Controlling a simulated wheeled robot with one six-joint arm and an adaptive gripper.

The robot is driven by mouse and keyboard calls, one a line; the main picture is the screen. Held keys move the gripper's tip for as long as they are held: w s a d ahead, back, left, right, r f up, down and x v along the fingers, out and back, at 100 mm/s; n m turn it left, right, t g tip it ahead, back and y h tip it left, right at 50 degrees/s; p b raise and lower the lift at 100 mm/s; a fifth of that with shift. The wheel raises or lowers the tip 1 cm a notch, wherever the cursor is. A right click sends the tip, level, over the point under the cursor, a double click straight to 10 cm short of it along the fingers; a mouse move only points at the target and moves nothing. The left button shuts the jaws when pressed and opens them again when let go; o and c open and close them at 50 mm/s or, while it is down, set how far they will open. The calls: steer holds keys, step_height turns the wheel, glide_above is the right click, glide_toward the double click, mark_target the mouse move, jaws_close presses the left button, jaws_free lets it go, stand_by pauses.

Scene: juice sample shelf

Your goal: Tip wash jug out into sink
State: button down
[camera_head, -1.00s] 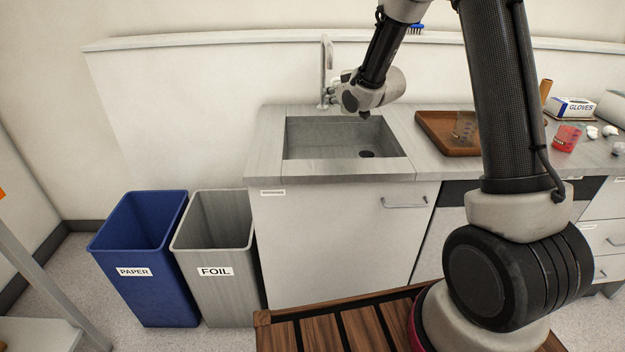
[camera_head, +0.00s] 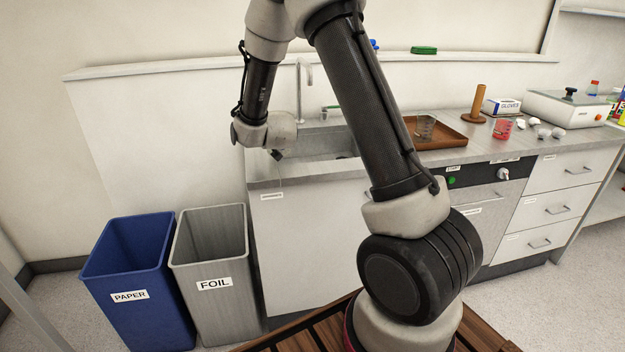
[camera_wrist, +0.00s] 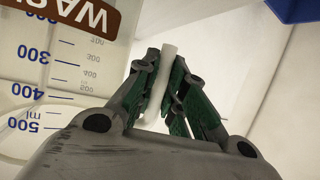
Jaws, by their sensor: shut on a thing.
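The wash jug (camera_wrist: 50,70) is a clear vessel with a brown label and blue ml marks, at the left of the wrist view. Its label and numbers appear upside down there. My gripper (camera_wrist: 167,80) is shut on the jug's pale handle (camera_wrist: 168,57), green pads on both sides. In the head view my wrist is at the left end of the sink (camera_head: 320,143), and I cannot make out the jug there. The jug's real tilt and whether it holds liquid are unclear. My arm partly hides the sink's right side.
A tap (camera_head: 300,90) stands behind the sink. A brown tray (camera_head: 450,138) with a clear beaker (camera_head: 426,127) and a pink-red beaker (camera_head: 503,129) are to the right. Blue PAPER (camera_head: 140,275) and grey FOIL (camera_head: 212,265) bins stand on the floor at the left.

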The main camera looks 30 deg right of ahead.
steer(key=shift+a+r, duration=0.1)
steer(key=shift+a, duration=0.1)
steer(key=shift+d, duration=0.15)
steer(key=shift+s+d+r+m+t+y, duration=0.1)
steer(key=shift+d+r+m+t+y, duration=0.15)
steer(key=shift+d+r+m+y, duration=0.3)
steer(key=shift+s+d+r+m+t+y, duration=0.2)
steer(key=shift+d+r+m+y, duration=0.1)
steer(key=shift+d+m, duration=0.4)
steer(key=shift+s+d+r+m+t+y, duration=0.1)
steer(key=shift+d+r+m+t+y, duration=0.25)
steer(key=shift+d+m, duration=0.3)
steer(key=shift+s+d+r+m+y, duration=0.1)
steer(key=shift+d+r+m+y, duration=0.1)
steer(key=shift+d+m, duration=0.25)
steer(key=shift+s+d+r+m+y, duration=0.15)
steer(key=shift+d+m+y, duration=0.1)
steer(key=shift+d, duration=0.25)
steer(key=shift+d+r+m+t, duration=0.3)
steer(key=shift+d+m+t, duration=0.2)
steer(key=shift+m, duration=0.2)
steer(key=shift+s+d+r+m+t+y, duration=0.1)
steer(key=shift+d+r+m+t+y, duration=0.1)
steer(key=shift+d+m+t+y, duration=0.3)
steer(key=shift+s+d+r+m+t+p, duration=0.1)
steer(key=shift+s+d+m+t+p, duration=0.1)
steer(key=shift+d+m, duration=0.5)
steer(key=shift+s+d+r+m+t+p, duration=0.1)
steer(key=shift+d+m+t+p, duration=0.1)
steer(key=shift+d+m, duration=0.45)
